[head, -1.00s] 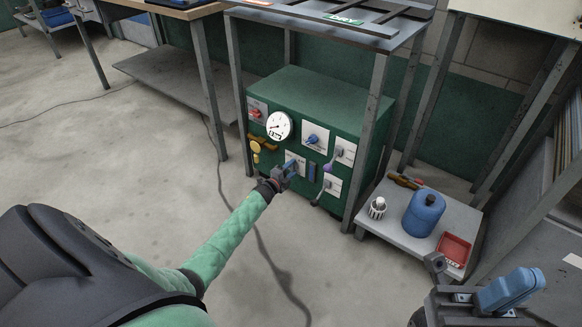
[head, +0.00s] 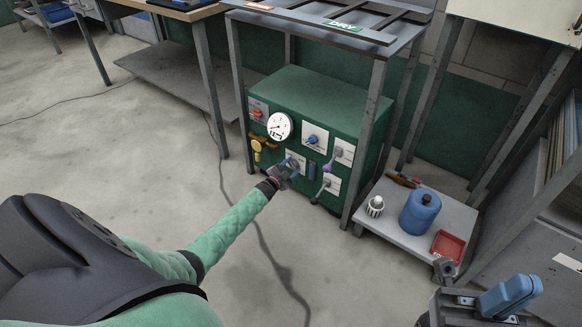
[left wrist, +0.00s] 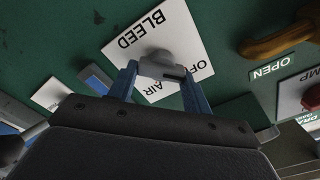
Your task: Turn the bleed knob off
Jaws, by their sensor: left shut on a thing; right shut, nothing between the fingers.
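The bleed knob (left wrist: 158,60) is a grey knob on a white plate marked BLEED and AIR (left wrist: 150,28), on the front of a green cabinet (head: 318,110). My left gripper (left wrist: 160,78) is shut on the knob, with a blue finger on each side of it in the left wrist view. In the head view my left gripper (head: 284,172) is at the lower middle of the cabinet front and hides most of the knob. My right gripper (head: 510,294) is shut and empty at the lower right, away from the cabinet.
A white dial gauge (head: 280,126), a blue knob (head: 311,139) and grey-handled valves (head: 338,153) are close around on the panel. An orange-brown handle (left wrist: 280,40) shows in the left wrist view. A low shelf with a blue canister (head: 420,212) and red tray (head: 447,246) stands right.

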